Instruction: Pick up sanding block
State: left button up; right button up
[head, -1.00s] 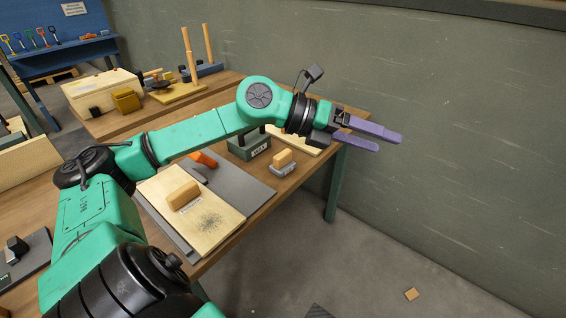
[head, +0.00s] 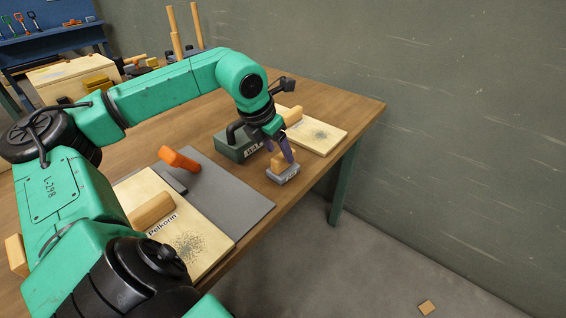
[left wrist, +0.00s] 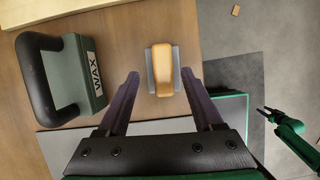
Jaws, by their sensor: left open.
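The sanding block, a wooden handle on a grey base (head: 284,174), stands near the table's right edge. It also shows in the left wrist view (left wrist: 163,70). My left gripper (head: 283,152) is open and points down just over it. In the left wrist view, my purple fingertips (left wrist: 160,76) lie to either side of the block, with gaps on both sides. I cannot tell how far above it they are. At the right of the left wrist view, a green arm, likely mine, ends in a small gripper (left wrist: 265,112); its jaws are too small to judge.
A dark green wax block (head: 236,146) with a black handle stands close left of the sanding block. A grey mat (head: 225,190) holds an orange-handled tool (head: 179,158). Pale boards with wooden blocks lie in front (head: 200,250) and behind (head: 325,137). Floor lies beyond the right edge.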

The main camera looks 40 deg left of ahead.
pick_arm(q)
jog(key=x, duration=0.3)
jog(key=shift+w+d+p, duration=0.15)
jog(key=shift+d+p, duration=0.05)
jog(key=shift+p, duration=0.15)
jog(key=shift+a+f, duration=0.1)
grip_shut()
pick_arm(e)
jog(key=shift+w+a+r, duration=0.15)
jog(key=shift+a+r, duration=0.15)
jog(key=shift+r, duration=0.4)
pick_arm(q)
jog(key=shift+r, duration=0.4)
notch_tip(320, 180, up, 19)
jog(key=p, duration=0.7)
jog(key=shift+r, duration=0.2)
pick_arm(e)
notch_tip(320, 180, up, 8)
jog(key=shift+f, duration=0.25)
